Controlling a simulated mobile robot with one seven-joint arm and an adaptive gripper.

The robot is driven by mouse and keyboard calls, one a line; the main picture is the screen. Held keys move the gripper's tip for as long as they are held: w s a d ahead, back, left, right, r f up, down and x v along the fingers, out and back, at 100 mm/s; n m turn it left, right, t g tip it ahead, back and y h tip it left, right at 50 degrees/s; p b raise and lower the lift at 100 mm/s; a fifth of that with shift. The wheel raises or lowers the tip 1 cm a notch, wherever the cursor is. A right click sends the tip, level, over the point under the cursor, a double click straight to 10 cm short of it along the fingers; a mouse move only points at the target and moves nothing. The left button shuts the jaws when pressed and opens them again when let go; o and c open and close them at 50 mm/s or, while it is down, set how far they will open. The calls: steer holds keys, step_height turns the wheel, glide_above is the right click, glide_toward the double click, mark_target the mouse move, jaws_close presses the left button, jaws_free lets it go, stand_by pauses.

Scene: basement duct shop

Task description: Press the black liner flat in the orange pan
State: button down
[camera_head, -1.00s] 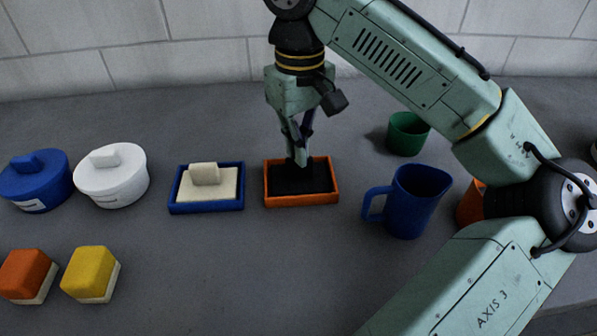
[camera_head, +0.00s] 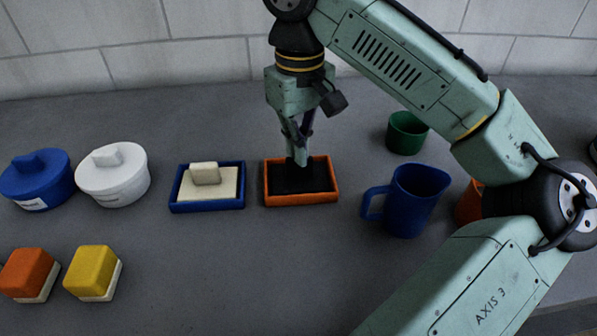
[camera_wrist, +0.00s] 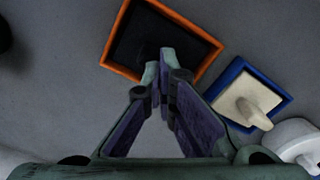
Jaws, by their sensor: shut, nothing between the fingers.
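The orange pan (camera_head: 301,199) stands on the grey bench in the middle of the head view, with the black liner (camera_head: 312,184) inside it. My gripper (camera_head: 301,163) is shut and points down over the pan, its tips at the liner toward the far side. I cannot tell whether the tips touch the liner. In the wrist view my gripper (camera_wrist: 163,62) also shows shut and empty, in front of the orange pan (camera_wrist: 207,42) and the black liner (camera_wrist: 135,35). The tips hide a small part of the liner. The liner looks mostly level within the pan walls.
Left of the pan is a blue tray (camera_head: 207,206) holding a cream block with a handle (camera_head: 206,174). Further left are white (camera_head: 113,175) and blue (camera_head: 35,180) lidded pots. A blue jug (camera_head: 412,200) and green cup (camera_head: 406,133) stand to the right. The front middle is clear.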

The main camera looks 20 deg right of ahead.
steer(key=shift+f, duration=0.1)
step_height(320, 180, up, 6)
steer(key=p, duration=0.6)
steer(key=shift+f, duration=0.15)
step_height(320, 180, up, 2)
steer(key=shift+r+p, duration=0.2)
steer(key=shift+p, duration=0.65)
